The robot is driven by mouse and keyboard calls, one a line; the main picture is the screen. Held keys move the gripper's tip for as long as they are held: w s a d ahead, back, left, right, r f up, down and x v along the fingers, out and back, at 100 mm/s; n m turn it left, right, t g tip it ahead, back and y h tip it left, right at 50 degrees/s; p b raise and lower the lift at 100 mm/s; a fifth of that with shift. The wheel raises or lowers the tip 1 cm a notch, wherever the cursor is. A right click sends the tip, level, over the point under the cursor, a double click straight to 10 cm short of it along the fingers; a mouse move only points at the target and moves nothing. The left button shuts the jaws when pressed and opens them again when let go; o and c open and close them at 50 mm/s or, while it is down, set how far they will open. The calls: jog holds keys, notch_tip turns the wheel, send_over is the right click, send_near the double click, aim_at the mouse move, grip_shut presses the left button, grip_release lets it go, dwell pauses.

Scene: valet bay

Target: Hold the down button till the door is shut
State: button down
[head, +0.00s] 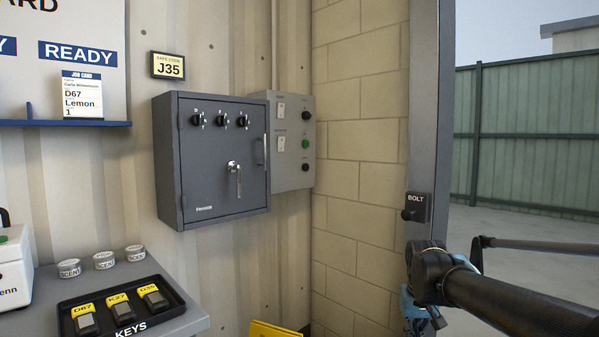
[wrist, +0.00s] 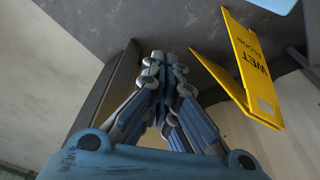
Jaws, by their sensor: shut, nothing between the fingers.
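A grey control panel (head: 292,175) is on the wall beside the safe, near the corner. It has two white switches at its left and a column of round buttons at its right: a black top button (head: 305,115), a green middle button (head: 305,143) and a black bottom button (head: 305,167). Their labels are too small to read. The doorway at the right is open, with a yard beyond it; the door panel itself is not seen. My gripper (wrist: 165,58) is shut and empty in the wrist view. In the head view it is low at the right, well apart from the panel.
A grey safe (head: 222,180) is left of the panel. A bolt (head: 414,207) is on the door frame (head: 424,100). A key tray (head: 72,313) and several tins stand on a shelf at lower left. A yellow wet-floor sign (wrist: 240,70) stands near my gripper.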

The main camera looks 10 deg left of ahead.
aim_at(306, 167)
jog(key=w+a+r+n+t+y, duration=0.15)
jog(key=w+a+r, duration=0.25)
jog(key=w+r, duration=0.65)
jog(key=w+a+r+n+t, duration=0.1)
jog(key=w+a+r+t, duration=0.15)
jog(key=w+r, duration=0.8)
jog(key=w+a+r+t, duration=0.1)
jog(key=w+a+r, duration=0.4)
jog(key=w, duration=0.3)
jog(key=w+a+r+n+t+y, duration=0.1)
jog(key=w+a+r, duration=0.4)
jog(key=w, duration=0.4)
jog(key=w+a+r+t+y, duration=0.1)
jog(key=w+a+r, duration=0.4)
jog(key=w+a, duration=0.2)
jog(key=shift+w+r+n+t, duration=0.3)
jog(key=shift+w+n+t, duration=0.1)
jog(key=shift+w, duration=0.85)
jog(key=w+a, duration=0.5)
jog(key=a, duration=0.2)
jog(key=shift+w, duration=0.2)
